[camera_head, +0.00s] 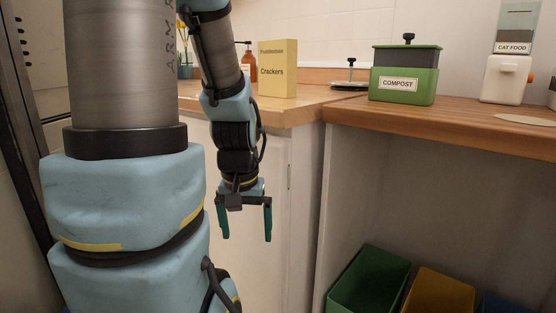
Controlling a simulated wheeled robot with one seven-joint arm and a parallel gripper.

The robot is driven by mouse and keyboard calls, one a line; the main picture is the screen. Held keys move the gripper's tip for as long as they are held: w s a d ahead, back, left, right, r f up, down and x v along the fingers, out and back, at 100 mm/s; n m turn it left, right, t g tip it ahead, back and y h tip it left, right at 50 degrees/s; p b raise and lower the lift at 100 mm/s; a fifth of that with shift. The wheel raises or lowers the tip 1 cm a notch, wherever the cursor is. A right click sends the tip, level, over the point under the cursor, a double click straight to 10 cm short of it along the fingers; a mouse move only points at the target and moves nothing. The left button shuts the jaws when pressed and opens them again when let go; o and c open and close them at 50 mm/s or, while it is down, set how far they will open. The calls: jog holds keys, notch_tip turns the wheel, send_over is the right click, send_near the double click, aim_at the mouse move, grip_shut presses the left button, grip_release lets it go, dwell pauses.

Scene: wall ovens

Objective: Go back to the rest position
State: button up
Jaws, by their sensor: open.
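My gripper (246,222) hangs below my arm, pointing down, in the middle left of the head view. Its two teal fingers are apart, with nothing between them. It is in front of the white cabinet (278,185) and lower than the wooden counter (308,110). A large part of my arm fills the left of the view and hides what is behind it.
A yellow crackers box (278,69), a green compost bin (404,80) and a cat food dispenser (510,72) stand on the counter. An amber bottle (248,62) is behind my arm. Green (368,283) and yellow (438,292) bins stand under the counter at right.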

notch_tip(320, 180, up, 27)
jog(key=p, duration=2.4)
jog(key=shift+f, duration=0.1)
